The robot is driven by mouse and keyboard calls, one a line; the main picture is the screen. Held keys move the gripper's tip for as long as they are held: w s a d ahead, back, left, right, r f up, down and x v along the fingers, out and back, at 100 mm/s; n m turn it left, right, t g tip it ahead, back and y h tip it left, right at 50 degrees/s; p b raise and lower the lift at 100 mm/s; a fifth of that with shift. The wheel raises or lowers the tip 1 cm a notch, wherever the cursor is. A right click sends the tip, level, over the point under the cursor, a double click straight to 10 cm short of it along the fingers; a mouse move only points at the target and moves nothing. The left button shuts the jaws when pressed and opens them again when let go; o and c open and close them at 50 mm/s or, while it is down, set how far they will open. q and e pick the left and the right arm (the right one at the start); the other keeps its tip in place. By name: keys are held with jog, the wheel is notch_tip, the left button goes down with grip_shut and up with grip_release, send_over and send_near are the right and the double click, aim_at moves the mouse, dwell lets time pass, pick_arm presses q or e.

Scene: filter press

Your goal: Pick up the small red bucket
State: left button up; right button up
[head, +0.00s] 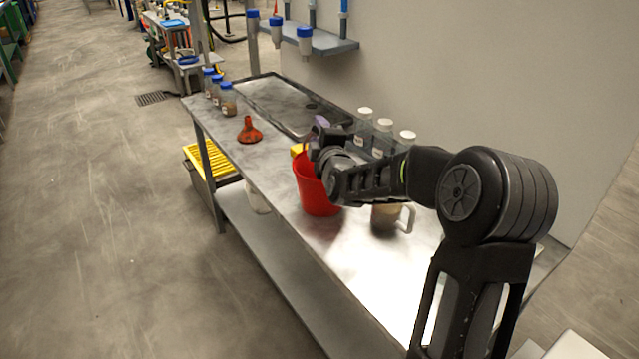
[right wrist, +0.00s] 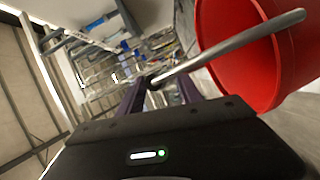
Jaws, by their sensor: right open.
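My left gripper is not in view.
A beaker-like mug (head: 388,218) stands right of the bucket. White-capped bottles (head: 383,138) stand behind my arm along the wall. An orange funnel (head: 249,130) and blue-capped jars (head: 228,100) are farther left by a sink (head: 262,98). The bench's front edge is near the bucket.

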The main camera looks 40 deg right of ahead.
jog(key=shift+c, duration=0.4)
grip_shut()
dwell(1.2)
